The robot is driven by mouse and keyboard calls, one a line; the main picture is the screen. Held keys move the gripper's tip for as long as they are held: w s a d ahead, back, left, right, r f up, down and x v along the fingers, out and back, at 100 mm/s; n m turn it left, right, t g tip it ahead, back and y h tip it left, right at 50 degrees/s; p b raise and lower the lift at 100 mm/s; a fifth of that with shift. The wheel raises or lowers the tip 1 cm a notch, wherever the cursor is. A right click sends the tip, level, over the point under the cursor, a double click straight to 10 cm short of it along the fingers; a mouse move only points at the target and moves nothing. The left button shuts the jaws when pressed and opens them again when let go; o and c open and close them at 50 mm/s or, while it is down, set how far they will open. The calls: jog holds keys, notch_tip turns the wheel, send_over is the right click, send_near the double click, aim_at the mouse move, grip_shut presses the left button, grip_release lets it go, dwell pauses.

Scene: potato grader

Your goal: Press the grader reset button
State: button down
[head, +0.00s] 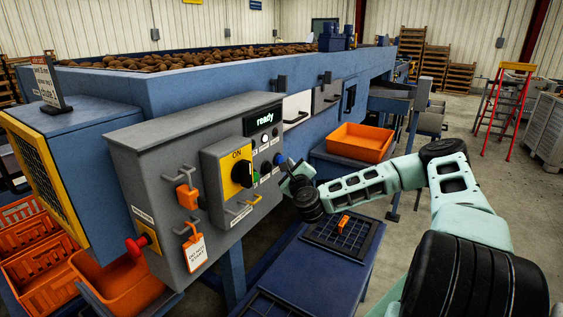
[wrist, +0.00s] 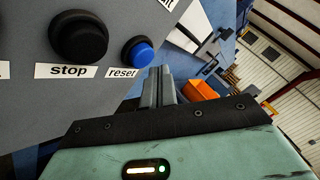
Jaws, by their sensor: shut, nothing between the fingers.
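The blue reset button (wrist: 139,52) sits on the grey control panel (wrist: 30,95), above a white "reset" label (wrist: 122,72). In the head view it shows as a small blue spot (head: 281,158) at the panel's right edge, partly hidden by my gripper (head: 287,165). In the wrist view my gripper (wrist: 158,72) is shut and empty. Its fingertips appear just below and right of the button. I cannot tell whether they touch it. A larger black stop button (wrist: 78,37) is left of the reset button.
A yellow ON switch (head: 240,173) with a black knob sticks out left of my gripper. An orange tote (head: 360,142) stands behind my arm. A blue bench (head: 345,268) with a dark grid tray lies below.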

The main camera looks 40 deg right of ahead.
jog(key=shift+s+d, duration=0.3)
jog(key=shift+s, duration=0.5)
jog(key=shift+s+d, duration=0.25)
jog(key=shift+s, duration=0.55)
jog(key=shift+s+d, duration=0.3)
jog(key=shift+s, duration=0.5)
